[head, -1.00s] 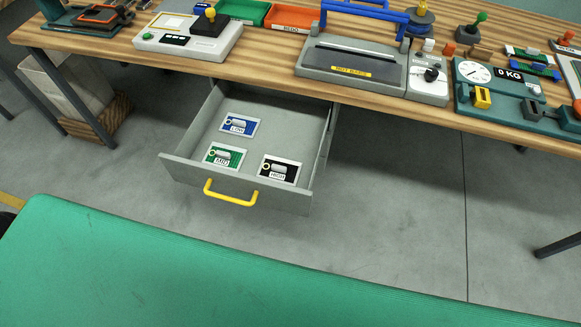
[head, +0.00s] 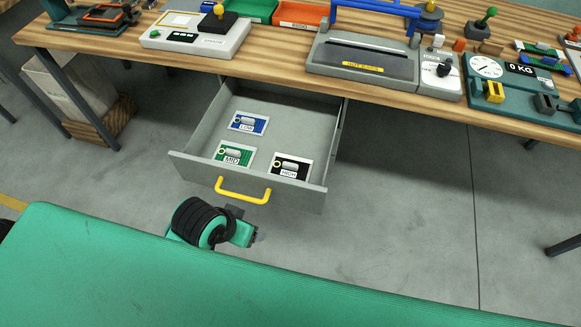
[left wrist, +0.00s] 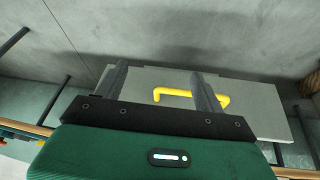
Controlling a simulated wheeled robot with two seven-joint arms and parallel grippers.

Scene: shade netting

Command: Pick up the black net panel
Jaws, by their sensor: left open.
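The black net panel (head: 291,166), labelled HIGH, lies flat in the front right of an open grey drawer (head: 200,170). A green panel (head: 233,156) labelled MID lies to its left, and a blue panel (head: 248,123) labelled LOW lies behind. My left gripper (left wrist: 160,70) is open and empty in the left wrist view, its two fingers in front of the drawer's front with the yellow handle (left wrist: 175,92). In the head view my left arm is low in front of the drawer, below the handle (head: 242,193); its fingers are hard to make out there. My right gripper is out of view.
The wooden bench (head: 270,73) overhangs the drawer's back. On it stand a heat sealer (head: 365,62), a scale (head: 487,68), a grey device (head: 195,42) and trays. The drawer is open above.

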